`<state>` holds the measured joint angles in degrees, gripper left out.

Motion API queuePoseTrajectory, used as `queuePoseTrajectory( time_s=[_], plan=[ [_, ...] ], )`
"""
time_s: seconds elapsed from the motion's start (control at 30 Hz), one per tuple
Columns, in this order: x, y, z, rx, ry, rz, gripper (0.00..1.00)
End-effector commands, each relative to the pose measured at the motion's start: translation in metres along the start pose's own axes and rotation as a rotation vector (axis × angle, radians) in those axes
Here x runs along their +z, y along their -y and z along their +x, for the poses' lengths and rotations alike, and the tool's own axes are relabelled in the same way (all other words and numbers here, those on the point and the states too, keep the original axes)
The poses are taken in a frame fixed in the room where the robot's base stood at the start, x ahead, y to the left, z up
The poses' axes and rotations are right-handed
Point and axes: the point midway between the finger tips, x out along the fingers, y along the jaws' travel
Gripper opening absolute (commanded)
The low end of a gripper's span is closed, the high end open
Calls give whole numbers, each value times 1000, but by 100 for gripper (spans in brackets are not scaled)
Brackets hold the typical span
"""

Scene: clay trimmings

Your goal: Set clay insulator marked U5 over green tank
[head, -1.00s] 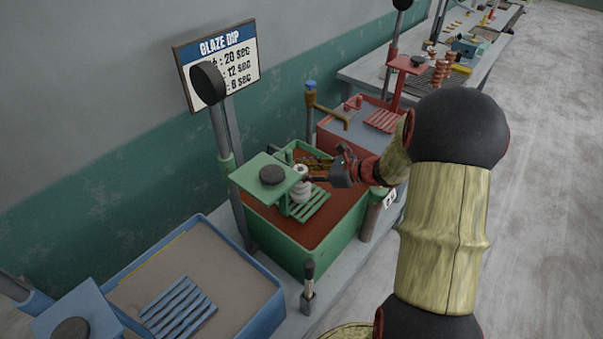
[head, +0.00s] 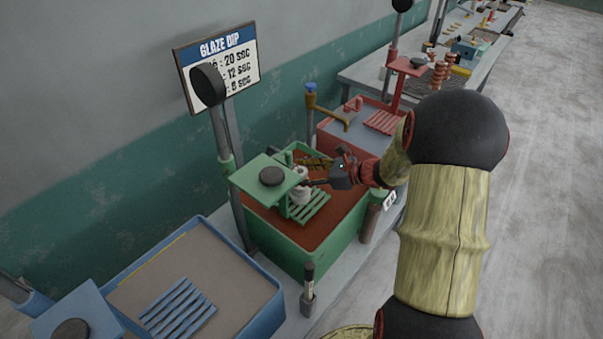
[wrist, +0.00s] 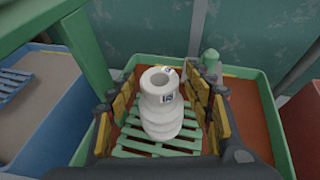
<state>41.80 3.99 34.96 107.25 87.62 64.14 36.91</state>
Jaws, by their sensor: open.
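The white ribbed clay insulator (head: 301,192) stands upright on a green slatted rack (head: 312,207) over the brown liquid of the green tank (head: 328,252). In the wrist view the insulator (wrist: 160,122) shows its open top and a small blue-and-white label, too small to read surely. The rack (wrist: 135,148) lies under it. My gripper (wrist: 165,88) is open, with yellow-padded fingers on both sides of the insulator and gaps visible. In the head view my gripper (head: 316,181) reaches in from the right, and the green top plate partly covers the insulator.
A green plate with a dark knob (head: 272,176) overhangs the rack at left. A blue tank (head: 265,305) is in front, and a red tank (head: 345,135) stands behind. A brass tap (head: 328,112) rises between the green and red tanks.

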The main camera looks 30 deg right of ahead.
Motion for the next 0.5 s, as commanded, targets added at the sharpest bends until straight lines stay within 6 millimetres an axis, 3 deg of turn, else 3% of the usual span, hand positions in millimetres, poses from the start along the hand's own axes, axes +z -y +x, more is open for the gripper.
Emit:
queuePoseTrajectory(
  time_s=[0.17,0.5],
  plan=[
    [3,1,-17,-3,0,0,51],
    [4,1,-86,-4,0,1,51]
  ],
)
